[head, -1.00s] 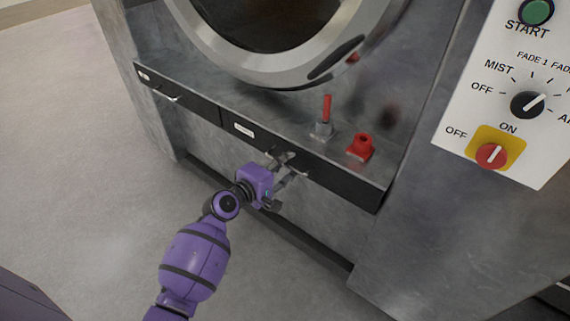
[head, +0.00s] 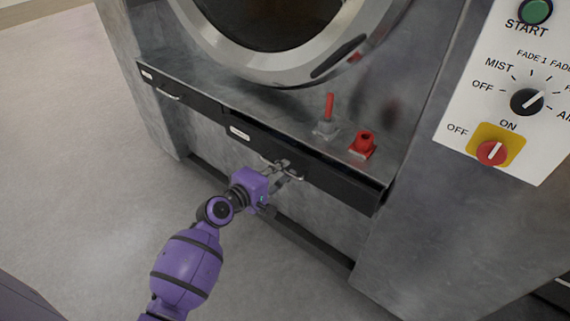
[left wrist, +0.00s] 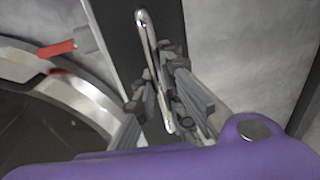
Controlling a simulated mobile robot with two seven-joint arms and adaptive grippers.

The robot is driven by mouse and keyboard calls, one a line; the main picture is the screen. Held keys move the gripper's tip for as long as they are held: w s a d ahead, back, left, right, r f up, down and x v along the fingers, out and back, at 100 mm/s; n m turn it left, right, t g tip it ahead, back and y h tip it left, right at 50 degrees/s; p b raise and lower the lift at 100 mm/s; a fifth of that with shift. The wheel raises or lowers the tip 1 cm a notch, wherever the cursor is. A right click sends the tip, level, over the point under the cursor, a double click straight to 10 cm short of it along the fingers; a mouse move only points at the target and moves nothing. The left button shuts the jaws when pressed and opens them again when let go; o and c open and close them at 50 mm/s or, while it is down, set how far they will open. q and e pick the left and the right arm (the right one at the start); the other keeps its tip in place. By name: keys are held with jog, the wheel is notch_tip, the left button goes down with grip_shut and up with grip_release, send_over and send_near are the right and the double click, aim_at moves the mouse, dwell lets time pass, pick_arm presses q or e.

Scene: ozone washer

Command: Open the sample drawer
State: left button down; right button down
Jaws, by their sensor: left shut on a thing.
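The black drawer (head: 335,182) on the right of the machine's front stands slightly out from the body, with a narrow gap along its top edge. It has a white label and a metal bar handle (head: 298,177); the label is too small to read. My left gripper (head: 280,168) is shut on this handle. In the left wrist view the fingers (left wrist: 160,75) close around the silver bar (left wrist: 149,40) from both sides. My right gripper is in neither view.
A second drawer (head: 185,97) with its own handle is closed at the left. Above are a round door (head: 290,72), a red lever (head: 329,106) and a red fitting (head: 363,143) on the ledge. A control panel (head: 515,90) stands at the right. Open floor (head: 80,170) lies to the left.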

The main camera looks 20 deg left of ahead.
pick_arm(q)
jog(key=f+v, duration=0.2)
jog(key=v, duration=1)
jog(key=shift+s+f+b, duration=0.2)
jog(key=shift+s+b, duration=0.1)
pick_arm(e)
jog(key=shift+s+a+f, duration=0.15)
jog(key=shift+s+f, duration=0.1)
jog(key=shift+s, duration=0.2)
pick_arm(q)
jog(key=shift+a, duration=0.1)
jog(key=c, duration=1.8)
grip_release()
